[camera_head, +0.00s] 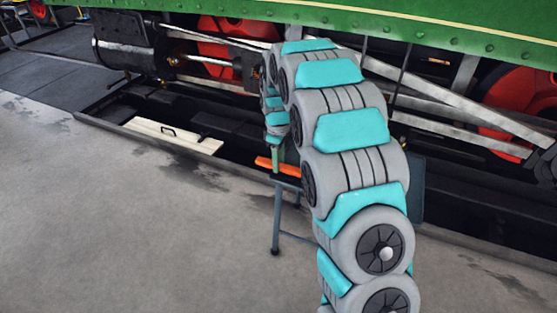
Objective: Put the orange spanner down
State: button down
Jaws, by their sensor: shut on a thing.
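The orange spanner (288,170) shows as a short orange bar left of my arm, just above the stand's left end. My gripper (276,161) is at the spanner, pointing down, and is shut on it. Much of the spanner and gripper is hidden behind my arm. I cannot tell whether the spanner touches the surface below.
A blue-grey metal stand (277,222) is under the spanner, its top mostly hidden by my arm. A pit with a pale board (174,135) and handle runs behind. Grey floor (130,230) at left is clear.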

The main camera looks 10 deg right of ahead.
jog(key=shift+f, duration=0.1)
jog(key=c, duration=0.5)
grip_release()
jog(key=shift+c, duration=0.2)
notch_tip(320, 180, up, 12)
jog(key=s+r+m+g, duration=0.1)
jog(key=s+r+m, duration=0.15)
jog(key=s, duration=0.85)
jog(key=s+r+m, duration=0.1)
jog(key=s+m, duration=0.2)
jog(key=s, duration=0.8)
jog(key=s+f+m, duration=0.2)
jog(key=s, duration=0.8)
jog(key=s+f+m, duration=0.3)
jog(key=s, duration=0.8)
jog(key=shift+s+g+b, duration=0.25)
jog(key=shift+g+b, duration=0.15)
jog(key=shift+b, duration=0.05)
